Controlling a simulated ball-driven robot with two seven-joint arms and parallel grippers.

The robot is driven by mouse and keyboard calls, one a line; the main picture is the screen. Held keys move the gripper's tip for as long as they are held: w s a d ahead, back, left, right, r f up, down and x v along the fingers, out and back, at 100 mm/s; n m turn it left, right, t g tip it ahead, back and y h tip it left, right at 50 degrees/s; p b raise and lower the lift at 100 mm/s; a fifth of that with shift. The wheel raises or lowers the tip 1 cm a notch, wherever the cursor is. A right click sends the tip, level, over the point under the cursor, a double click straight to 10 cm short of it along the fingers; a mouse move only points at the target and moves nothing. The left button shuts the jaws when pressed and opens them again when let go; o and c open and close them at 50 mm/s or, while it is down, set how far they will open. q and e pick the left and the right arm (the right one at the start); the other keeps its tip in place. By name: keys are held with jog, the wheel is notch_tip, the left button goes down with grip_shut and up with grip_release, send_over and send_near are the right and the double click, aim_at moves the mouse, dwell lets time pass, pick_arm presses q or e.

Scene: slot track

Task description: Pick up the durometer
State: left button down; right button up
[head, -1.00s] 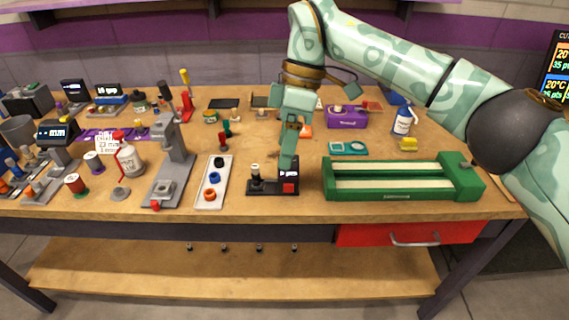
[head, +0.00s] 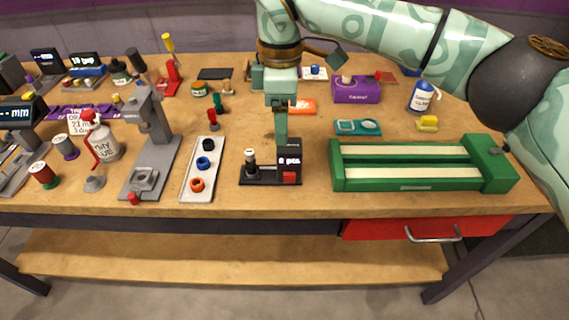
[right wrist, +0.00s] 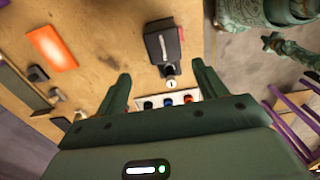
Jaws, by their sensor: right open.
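A black stand (head: 262,183) with a lit "0 pts" display and a red button sits near the table's front edge. A small dark post with a pale cap (head: 250,163) stands at its left end; I take this for the durometer. In the right wrist view, the stand (right wrist: 160,42) lies beyond my fingers, and the pale-capped post (right wrist: 170,75) shows between the fingertips. My right gripper (head: 281,138) points down behind and above the stand, close to its display. In the right wrist view, the gripper (right wrist: 162,88) is open and empty. My left gripper is not in view.
A white tray (head: 190,182) with black, blue and orange rings lies left of the stand. A grey press stand (head: 152,170) is further left. A green track box (head: 408,187) is close on the right. An orange block (head: 302,106) lies behind.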

jog(key=f, duration=0.1)
jog(key=f+b, duration=0.1)
jog(key=f, duration=0.1)
jog(key=d+f+b, duration=0.1)
jog(key=f, duration=0.1)
jog(key=shift+s+f, duration=0.25)
jog(key=shift+s, duration=0.1)
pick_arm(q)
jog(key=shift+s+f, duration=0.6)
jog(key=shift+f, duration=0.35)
pick_arm(e)
jog(key=shift+a+r, duration=0.1)
jog(key=shift+r, duration=0.05)
jog(key=shift+c, duration=1.2)
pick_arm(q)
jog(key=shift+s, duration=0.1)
pick_arm(e)
grip_shut()
